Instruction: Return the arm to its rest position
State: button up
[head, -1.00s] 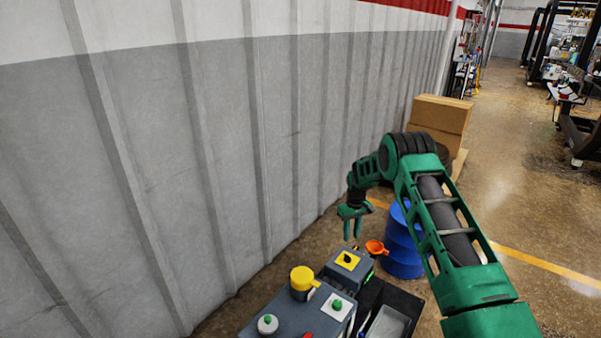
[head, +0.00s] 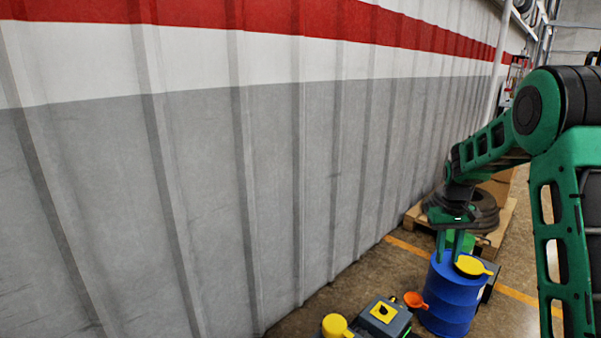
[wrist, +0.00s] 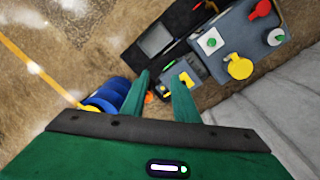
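My green arm (head: 565,190) reaches in from the right side of the head view, with its elbow raised and forearm running left. My gripper (head: 449,258) hangs from it, pointing down, in front of the blue drum's upper left part. It also shows in the wrist view (wrist: 160,78), with its two green fingers apart and nothing seen between them. The control console (wrist: 240,40) lies beyond the fingers in the wrist view, clear of them.
The ribbed wall (head: 280,180) fills the left. The blue drum (head: 447,305) has a yellow funnel (head: 472,265) on top. An orange funnel (head: 415,300) is beside it. A yellow-topped box (head: 383,312) is at the bottom. Behind are a pallet (head: 415,215) and dark coils (head: 482,212).

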jog(key=s+d+r+m, duration=0.2)
jog(key=s+r, duration=0.5)
jog(key=s, duration=0.3)
jog(key=s+a+r+m, duration=0.1)
jog(key=s+a, duration=0.1)
jog(key=s, duration=1.4)
jog(key=s+a+r+m+y, duration=0.1)
jog(key=s+a+m, duration=0.1)
jog(key=s, duration=1.4)
jog(key=shift+s+a+m, duration=0.15)
jog(key=shift+a+m, duration=0.1)
jog(key=shift+m, duration=0.05)
jog(key=shift+w+f, duration=0.2)
jog(key=shift+w, duration=0.4)
jog(key=shift+s, duration=0.1)
dwell(0.7)
